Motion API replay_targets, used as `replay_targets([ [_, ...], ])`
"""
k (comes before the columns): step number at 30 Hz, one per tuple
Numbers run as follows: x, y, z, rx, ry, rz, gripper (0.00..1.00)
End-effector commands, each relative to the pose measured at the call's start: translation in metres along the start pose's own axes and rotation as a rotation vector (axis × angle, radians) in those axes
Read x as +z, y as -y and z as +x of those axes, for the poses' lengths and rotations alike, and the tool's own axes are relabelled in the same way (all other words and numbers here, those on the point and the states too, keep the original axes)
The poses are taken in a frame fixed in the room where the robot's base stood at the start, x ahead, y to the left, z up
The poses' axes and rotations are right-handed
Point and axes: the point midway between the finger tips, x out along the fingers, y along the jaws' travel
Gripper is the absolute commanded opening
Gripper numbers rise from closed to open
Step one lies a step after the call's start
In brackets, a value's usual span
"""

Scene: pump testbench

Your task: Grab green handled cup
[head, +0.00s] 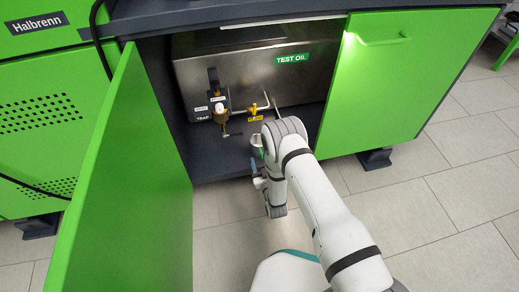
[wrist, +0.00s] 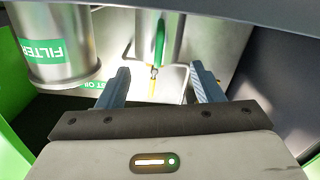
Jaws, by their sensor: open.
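The green-handled cup (wrist: 146,32) shows in the wrist view as a shiny metal cylinder, top centre. Its upright green handle (wrist: 160,40) faces my gripper. My gripper (wrist: 160,68) is open, with one finger on each side of the handle's line in the picture. Nothing is between the fingertips, and the handle appears to lie beyond them. In the head view, a small metal piece (head: 256,142) beside my arm may be the cup; my arm hides most of that spot.
A metal can with a green FILTER label (wrist: 42,50) is close by at left in the wrist view. The steel TEST OIL tank (head: 235,75) with its yellow-handled tap (head: 258,106) stands inside the cabinet. The open green door (head: 130,190) bounds the left side.

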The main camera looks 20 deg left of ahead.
Motion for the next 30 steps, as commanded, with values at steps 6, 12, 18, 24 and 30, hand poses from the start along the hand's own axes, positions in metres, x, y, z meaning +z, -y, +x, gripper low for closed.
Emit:
replay_targets([
  [6, 0.004, -0.003, 0.032, 0.005, -0.001, 0.000, 0.60],
  [12, 0.001, -0.005, 0.046, 0.005, 0.001, 0.000, 0.60],
  [18, 0.000, -0.005, 0.046, 0.006, 0.002, 0.000, 0.59],
  [24, 0.001, -0.006, 0.046, 0.006, 0.002, 0.000, 0.42],
  [30, 0.001, -0.006, 0.046, 0.007, 0.003, 0.000, 0.26],
])
